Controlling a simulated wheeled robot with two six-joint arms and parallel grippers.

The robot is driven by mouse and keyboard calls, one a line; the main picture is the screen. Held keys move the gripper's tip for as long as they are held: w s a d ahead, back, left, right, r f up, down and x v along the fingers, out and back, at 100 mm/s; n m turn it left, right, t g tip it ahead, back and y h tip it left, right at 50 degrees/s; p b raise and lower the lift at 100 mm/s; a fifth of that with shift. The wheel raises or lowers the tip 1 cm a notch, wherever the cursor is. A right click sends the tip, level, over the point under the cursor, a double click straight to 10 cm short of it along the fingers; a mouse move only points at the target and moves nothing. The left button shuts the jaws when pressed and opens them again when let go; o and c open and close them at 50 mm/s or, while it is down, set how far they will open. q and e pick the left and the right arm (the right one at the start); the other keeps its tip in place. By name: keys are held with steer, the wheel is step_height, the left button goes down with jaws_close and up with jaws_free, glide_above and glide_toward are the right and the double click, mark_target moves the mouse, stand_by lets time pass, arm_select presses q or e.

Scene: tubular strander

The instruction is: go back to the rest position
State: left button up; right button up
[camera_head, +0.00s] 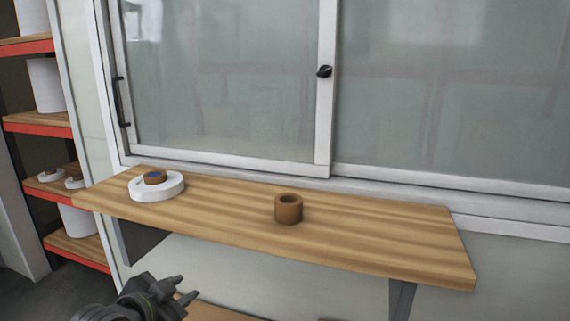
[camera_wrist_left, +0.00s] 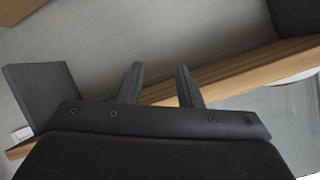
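My left gripper (camera_head: 184,287) is low at the bottom left of the head view, in front of and below the wooden shelf (camera_head: 360,246). Its two fingers stand apart with nothing between them, as the left wrist view also shows (camera_wrist_left: 160,75). In that wrist view the shelf edge (camera_wrist_left: 235,75) runs behind the fingers. My right gripper is in neither view.
A brown ring-shaped piece (camera_head: 288,209) stands on the shelf. A white disc (camera_head: 144,192) with a small brown roll (camera_head: 155,178) on it is at the shelf's left. A sliding window (camera_head: 230,80) is behind. A red-edged rack (camera_head: 40,128) stands at far left.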

arm_select(q)
steer(key=s+a+f+n+g+y, duration=0.2)
steer(key=s+a+f, duration=0.1)
steer(key=s+f, duration=0.4)
steer(key=s+a+f+n+g+y, duration=0.1)
steer(key=s+a+f+n+g, duration=0.15)
steer(key=s+f, duration=0.45)
steer(key=s+a+f+n+g+y, duration=0.15)
steer(key=s+f, duration=0.25)
steer(key=s, duration=0.5)
steer(key=s+a+f+n+g+y, duration=0.1)
steer(key=s+a+f+n+g, duration=0.15)
steer(key=s+f, duration=0.45)
step_height(320, 180, down, 19)
steer(key=s+a+n+g+p, duration=0.1)
steer(key=s+a+g+p, duration=0.15)
steer(key=p, duration=0.25)
steer(key=s+d+f+p, duration=0.2)
steer(key=s+f+p, duration=0.1)
steer(key=s+f, duration=0.8)
steer(key=shift+s+d+h, duration=0.15)
steer(key=shift+s+h, duration=0.2)
steer(key=shift+s, duration=1.5)
steer(key=shift+c, duration=0.3)
